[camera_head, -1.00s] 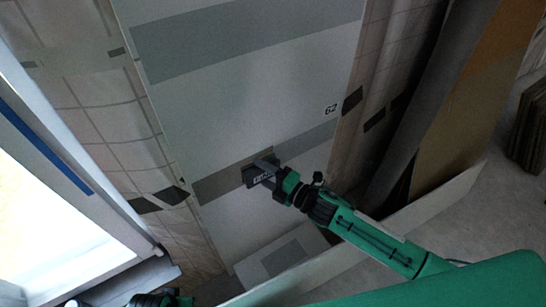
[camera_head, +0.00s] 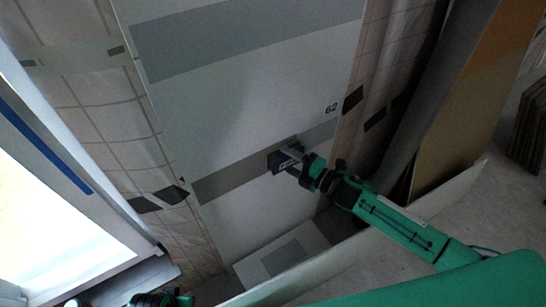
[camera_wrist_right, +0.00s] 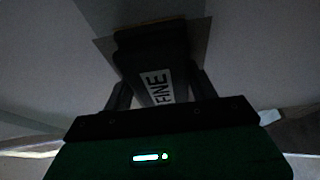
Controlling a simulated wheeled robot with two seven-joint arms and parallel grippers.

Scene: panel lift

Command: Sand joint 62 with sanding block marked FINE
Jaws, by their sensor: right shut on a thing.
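The panel (camera_head: 240,120) stands in the middle of the head view with grey joint bands across it. The lower band, joint 62 (camera_head: 225,181), has the label 62 (camera_head: 331,108) just above its right end. My right gripper (camera_head: 292,158) is shut on the dark sanding block (camera_head: 278,160), which lies over the band right of its middle, seemingly against it. In the right wrist view the block (camera_wrist_right: 150,50) shows a white FINE label (camera_wrist_right: 158,87) between the fingers. My left gripper (camera_head: 165,298) shows only in part at the bottom edge; its jaws cannot be made out.
A bright window (camera_head: 50,200) with a pale frame is at the left. Plastic sheeting (camera_head: 110,130) hangs beside the panel. A brown board (camera_head: 460,130) leans at the right. A pale low ledge (camera_head: 440,195) runs below, with a box-like piece (camera_head: 285,258) at the panel's foot.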

